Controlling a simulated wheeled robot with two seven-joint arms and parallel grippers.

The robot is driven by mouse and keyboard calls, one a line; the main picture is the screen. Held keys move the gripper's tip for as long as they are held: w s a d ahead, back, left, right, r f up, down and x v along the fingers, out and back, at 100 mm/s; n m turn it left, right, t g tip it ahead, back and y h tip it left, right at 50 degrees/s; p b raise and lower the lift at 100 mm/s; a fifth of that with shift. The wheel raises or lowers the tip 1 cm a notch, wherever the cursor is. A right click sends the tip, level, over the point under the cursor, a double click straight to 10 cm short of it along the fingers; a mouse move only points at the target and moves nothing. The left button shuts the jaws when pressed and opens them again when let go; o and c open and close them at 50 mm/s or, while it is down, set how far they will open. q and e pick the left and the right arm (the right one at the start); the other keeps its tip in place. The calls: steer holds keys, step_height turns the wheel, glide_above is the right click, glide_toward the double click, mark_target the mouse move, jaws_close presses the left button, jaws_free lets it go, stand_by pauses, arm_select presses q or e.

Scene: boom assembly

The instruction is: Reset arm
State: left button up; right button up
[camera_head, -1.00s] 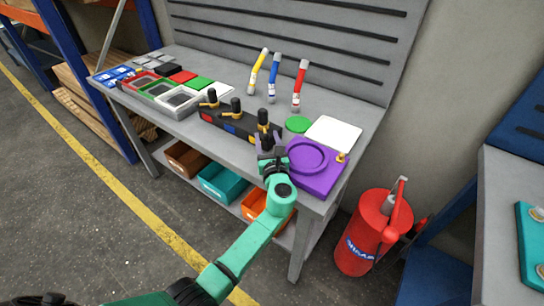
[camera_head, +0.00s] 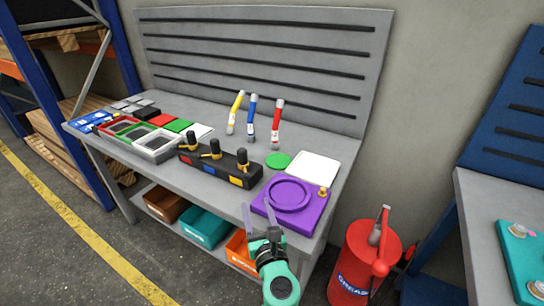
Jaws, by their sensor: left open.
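My left gripper (camera_head: 258,218) is in the lower middle of the head view, at the front edge of the workbench (camera_head: 222,186). Its two fingers are spread and point up and away, with nothing between them. It is in front of the purple plate (camera_head: 312,207) with a round ring; I cannot tell whether the right finger touches the plate's edge. My left arm (camera_head: 279,285) is teal and green and shows at the bottom. My right gripper is not in view.
A black block (camera_head: 218,168) with several upright knobs stands on the bench. Yellow (camera_head: 235,112), blue (camera_head: 251,118) and red (camera_head: 276,124) tubes stand behind it. Coloured trays (camera_head: 157,143) lie at left. A red grease drum (camera_head: 352,262) stands on the floor at right.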

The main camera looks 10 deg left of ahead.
arm_select(q)
steer(key=s+a+f+n+g+h, duration=0.1)
steer(key=s+a+f+n+g, duration=0.55)
steer(key=n, duration=0.55)
steer(key=s+a+f+n+g+h, duration=0.2)
steer(key=s+a+f+n+g, duration=0.2)
steer(key=s+a+f+n, duration=0.5)
steer(key=s+d+r+n+g+h, duration=0.15)
steer(key=s+n+h, duration=0.25)
steer(key=n, duration=0.4)
step_height(320, 180, down, 23)
steer(key=s+g, duration=0.2)
steer(key=s, duration=0.1)
steer(key=s+a+f+g, duration=0.1)
steer(key=s+a+f, duration=0.2)
steer(key=s+f, duration=1.2)
steer(key=shift+s+g, duration=0.3)
steer(key=shift+s, duration=0.55)
